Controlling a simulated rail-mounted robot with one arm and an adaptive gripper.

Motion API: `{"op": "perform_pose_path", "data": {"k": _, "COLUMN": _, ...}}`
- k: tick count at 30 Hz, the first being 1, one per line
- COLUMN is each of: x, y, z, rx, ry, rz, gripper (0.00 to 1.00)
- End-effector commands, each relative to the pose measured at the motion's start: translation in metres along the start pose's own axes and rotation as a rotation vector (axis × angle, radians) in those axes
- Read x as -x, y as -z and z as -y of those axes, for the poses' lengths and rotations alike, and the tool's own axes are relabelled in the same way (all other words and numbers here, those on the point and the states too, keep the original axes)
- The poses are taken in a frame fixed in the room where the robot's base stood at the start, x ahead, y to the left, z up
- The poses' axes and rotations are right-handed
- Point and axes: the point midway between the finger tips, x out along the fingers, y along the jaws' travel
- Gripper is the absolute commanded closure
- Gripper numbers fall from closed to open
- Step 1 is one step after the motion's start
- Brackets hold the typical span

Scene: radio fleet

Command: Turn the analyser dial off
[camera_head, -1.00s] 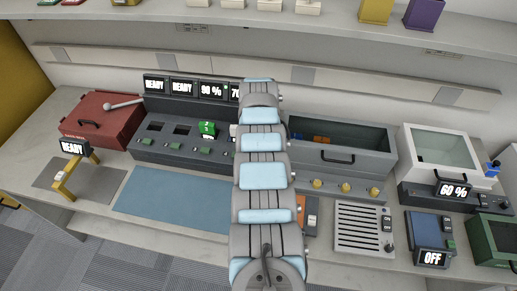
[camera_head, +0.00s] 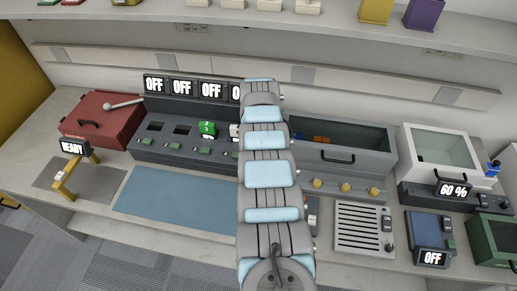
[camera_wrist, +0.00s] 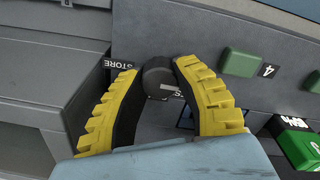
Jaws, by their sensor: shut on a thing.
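The analyser (camera_head: 165,146) is the long dark grey unit at the back left of the bench, with slots, green buttons and a row of displays (camera_head: 183,87). Three displays read OFF; a fourth is mostly hidden by my arm. In the wrist view the dial (camera_wrist: 157,72) is a small black round knob on the analyser's grey front, beside a STORE label and above a partly covered label. My gripper (camera_wrist: 158,76) has its yellow ribbed fingers on either side of the dial and is shut on it. My arm hides the gripper and dial in the head view.
A green block (camera_head: 207,129) stands on the analyser, and a green button (camera_wrist: 238,62) lies right of the dial. A red case (camera_head: 100,118) sits to the left, a grey open bin (camera_head: 345,155) to the right. A blue mat (camera_head: 172,200) lies clear in front.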

Motion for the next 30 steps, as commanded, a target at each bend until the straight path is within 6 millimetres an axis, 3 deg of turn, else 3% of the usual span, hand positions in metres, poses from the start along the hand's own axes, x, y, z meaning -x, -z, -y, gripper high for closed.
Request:
{"op": "perform_pose_path", "data": {"k": 16, "x": -0.0019, "y": -0.0008, "z": 0.0001, "rx": 0.027, "ry": 0.0, "rz": 0.002, "gripper": 1.0}}
{"op": "perform_pose_path", "data": {"k": 17, "x": -0.0019, "y": -0.0008, "z": 0.0001, "rx": 0.027, "ry": 0.0, "rz": 0.002, "gripper": 0.63}}
{"op": "perform_pose_path", "data": {"k": 20, "x": -0.0016, "y": -0.0007, "z": 0.0001, "rx": 0.027, "ry": 0.0, "rz": 0.002, "gripper": 0.38}}
{"op": "perform_pose_path", "data": {"k": 30, "x": 0.0004, "y": -0.0002, "z": -0.0001, "rx": 0.026, "ry": 0.0, "rz": 0.0, "gripper": 0.38}}
